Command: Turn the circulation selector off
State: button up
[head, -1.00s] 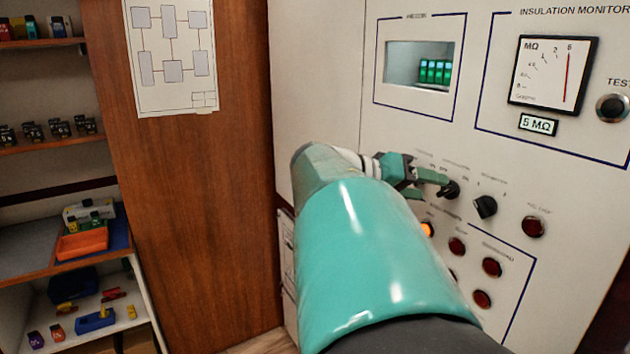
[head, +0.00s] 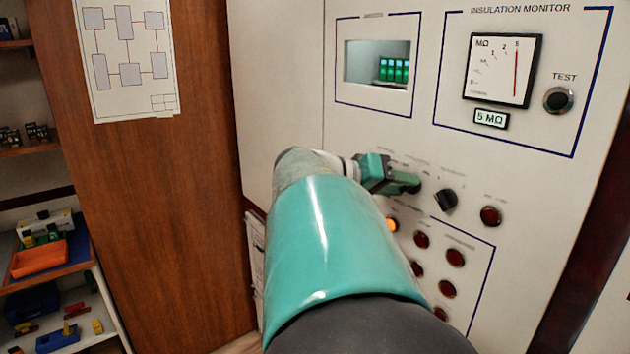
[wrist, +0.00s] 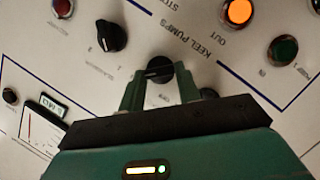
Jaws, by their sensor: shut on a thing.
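The circulation selector is a small black rotary knob (wrist: 158,67) on the pale panel. In the wrist view it sits between the two green fingers of my gripper (wrist: 159,80), which is shut on it. In the head view my gripper (head: 408,187) reaches the panel from the left and covers most of this knob. The knob's ridge looks roughly crosswise in the wrist view, but its exact setting cannot be read.
A second black selector (head: 445,199) is close at the right. An orange lit lamp (head: 392,224) and several dark red lamps (head: 422,240) are below. The insulation meter (head: 501,70) and test button (head: 558,100) are higher up. A wooden side panel (head: 160,200) stands at left.

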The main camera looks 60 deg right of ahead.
jog(key=n+g, duration=0.1)
jog(key=n, duration=0.2)
jog(key=shift+w+f+g, duration=0.15)
jog(key=shift+f+g, duration=0.05)
jog(key=shift+g, duration=0.2)
jog(key=n, duration=0.2)
jog(key=n+g+h, duration=0.1)
jog(key=n, duration=0.1)
jog(key=shift+f+g, duration=0.2)
jog(key=shift+g, duration=0.1)
jog(key=n+h, duration=0.1)
jog(key=n, duration=0.4)
jog(key=shift+f+g+h, duration=0.2)
jog(key=shift+g+h, duration=0.2)
jog(key=shift+f+n+h, duration=0.1)
jog(key=shift+n+h, duration=0.9)
jog(key=shift+n, duration=1.5)
jog(key=o, duration=1)
jog(key=shift+a, duration=0.1)
